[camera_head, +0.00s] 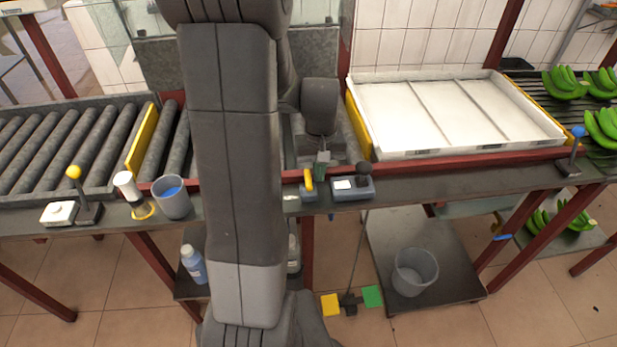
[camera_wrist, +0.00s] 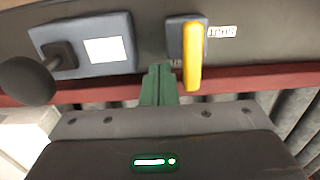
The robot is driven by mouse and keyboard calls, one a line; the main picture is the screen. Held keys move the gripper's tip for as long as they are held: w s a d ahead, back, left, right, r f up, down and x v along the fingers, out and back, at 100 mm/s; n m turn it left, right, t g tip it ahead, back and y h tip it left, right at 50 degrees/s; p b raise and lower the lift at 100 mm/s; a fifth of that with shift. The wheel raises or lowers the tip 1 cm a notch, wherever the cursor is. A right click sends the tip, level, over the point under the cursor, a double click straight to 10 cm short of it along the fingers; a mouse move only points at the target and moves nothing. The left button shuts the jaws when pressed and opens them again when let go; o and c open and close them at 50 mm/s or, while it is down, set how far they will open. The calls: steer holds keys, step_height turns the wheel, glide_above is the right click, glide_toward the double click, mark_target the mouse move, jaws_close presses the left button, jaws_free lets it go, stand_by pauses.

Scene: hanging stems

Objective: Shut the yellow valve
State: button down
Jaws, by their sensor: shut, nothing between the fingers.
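The yellow valve (camera_head: 309,180) is a yellow lever on a small blue-grey base on the front ledge. In the wrist view its lever (camera_wrist: 193,60) points down the picture, towards the rollers, with a small white label (camera_wrist: 222,32) at its right whose print I cannot read surely. My gripper (camera_head: 321,168) has green fingers, which are shut and empty. In the wrist view the fingertips (camera_wrist: 158,72) are just left of the lever, with a narrow gap showing; depth is hard to judge.
A control box (camera_head: 353,187) with a dark ball-knobbed stick stands right of the valve. A grey cup (camera_head: 171,197), a yellow-knobbed lever (camera_head: 75,173) and rollers (camera_head: 65,150) are at left. A white tray (camera_head: 558,152) and green bananas (camera_head: 564,84) are at right.

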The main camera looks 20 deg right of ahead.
mark_target(306, 171)
steer(key=shift+a, duration=0.1)
steer(key=shift+w+a, duration=0.2)
steer(key=shift+a, duration=0.3)
steer(key=shift+w+a, duration=0.2)
steer(key=shift+a, duration=0.45)
steer(key=shift+w+a, duration=0.1)
steer(key=shift+a, duration=0.1)
